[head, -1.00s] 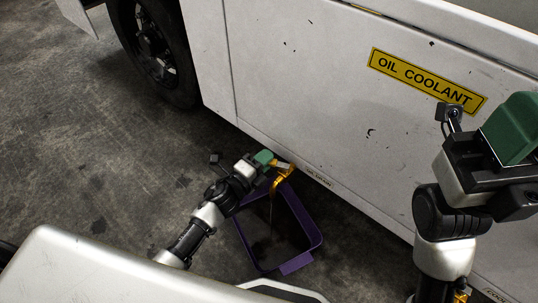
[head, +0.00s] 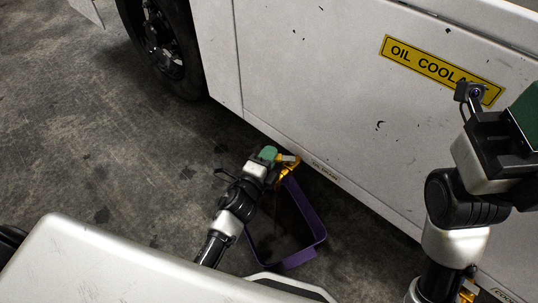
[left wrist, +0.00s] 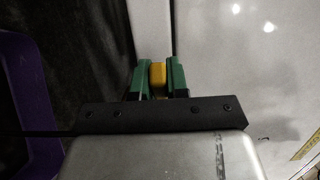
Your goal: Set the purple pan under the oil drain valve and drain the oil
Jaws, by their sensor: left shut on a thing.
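The purple pan (head: 311,222) sits on the floor beside the white vehicle's lower edge, below the brass oil drain valve (head: 283,173). My arm hides its left part. My left gripper (head: 279,156) is shut on the valve's yellow handle, which shows between the green fingers in the left wrist view (left wrist: 157,74). The pan's purple rim also shows at the left there (left wrist: 30,105). No oil stream is clear below the valve now, and the pan's contents are hard to tell. My right gripper (head: 525,118) is raised at the right edge, partly cut off.
The white vehicle side (head: 320,90) stands close behind the valve, with a yellow OIL COOLANT label (head: 425,66) and a small OIL DRAIN label (head: 325,170). A black wheel (head: 165,40) is at the upper left. The stained floor (head: 90,140) at the left is open.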

